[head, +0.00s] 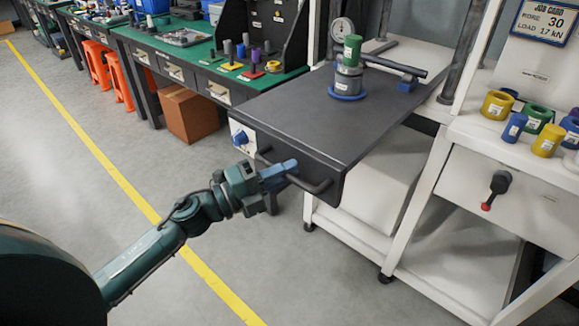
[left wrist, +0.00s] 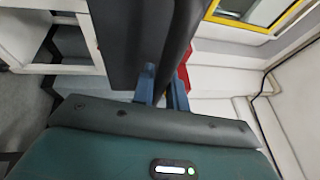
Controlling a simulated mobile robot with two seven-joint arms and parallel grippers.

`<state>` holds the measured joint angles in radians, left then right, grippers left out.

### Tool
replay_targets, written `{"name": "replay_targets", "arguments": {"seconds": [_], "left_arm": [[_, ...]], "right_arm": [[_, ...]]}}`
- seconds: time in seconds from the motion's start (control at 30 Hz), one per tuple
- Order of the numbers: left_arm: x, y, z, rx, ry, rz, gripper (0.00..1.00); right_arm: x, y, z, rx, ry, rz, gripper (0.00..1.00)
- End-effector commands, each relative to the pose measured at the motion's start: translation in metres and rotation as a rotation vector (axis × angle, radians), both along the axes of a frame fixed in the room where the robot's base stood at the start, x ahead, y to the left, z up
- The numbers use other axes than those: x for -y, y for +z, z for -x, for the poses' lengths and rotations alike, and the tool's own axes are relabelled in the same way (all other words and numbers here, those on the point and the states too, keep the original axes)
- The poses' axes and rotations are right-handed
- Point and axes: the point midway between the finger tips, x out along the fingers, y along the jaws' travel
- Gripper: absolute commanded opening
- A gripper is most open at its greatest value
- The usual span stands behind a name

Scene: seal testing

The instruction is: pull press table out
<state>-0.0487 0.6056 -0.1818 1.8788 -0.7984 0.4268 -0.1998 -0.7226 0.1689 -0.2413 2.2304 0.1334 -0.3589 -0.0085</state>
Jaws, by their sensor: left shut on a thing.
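The press table (head: 330,125) is a dark grey slab in the head view, jutting out of the white press frame toward the lower left. A dark bar handle (head: 318,187) runs along its front edge. My left gripper (head: 287,170) comes in from the left with its blue fingers shut on this handle. In the left wrist view the blue fingers of my left gripper (left wrist: 163,88) reach up to a dark bar, which hides part of the view behind it. A grey cylinder with a green part (head: 348,72) stands on a blue ring on the table. My right gripper is not in view.
A white panel with a blue knob (head: 242,137) is beside the table front. A green-topped workbench (head: 150,45) stands at the left, with an orange-brown box (head: 188,112) below. Coloured rings (head: 497,104) sit on the right shelf. The floor (head: 60,150) at the left is clear.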

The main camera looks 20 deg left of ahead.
Motion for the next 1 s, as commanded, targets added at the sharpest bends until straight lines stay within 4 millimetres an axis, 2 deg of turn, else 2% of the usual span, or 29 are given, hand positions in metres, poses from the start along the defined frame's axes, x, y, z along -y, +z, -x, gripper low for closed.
{"name": "replay_targets", "arguments": {"seconds": [0.6,0.63,0.87,1.0], "left_arm": [[-0.0013,-0.0019,0.0068,-0.003,-0.005,-0.001,0.00],[-0.0013,-0.0020,0.0069,-0.003,-0.005,-0.001,0.15],[-0.0016,-0.0011,0.0060,-0.002,-0.002,-0.001,0.34],[-0.0017,-0.0005,0.0056,-0.001,-0.001,0.000,0.36]], "right_arm": [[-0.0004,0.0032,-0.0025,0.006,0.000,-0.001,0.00],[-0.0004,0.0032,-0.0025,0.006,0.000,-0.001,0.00],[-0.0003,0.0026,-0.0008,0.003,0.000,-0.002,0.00],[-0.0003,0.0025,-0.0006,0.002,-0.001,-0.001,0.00]]}}
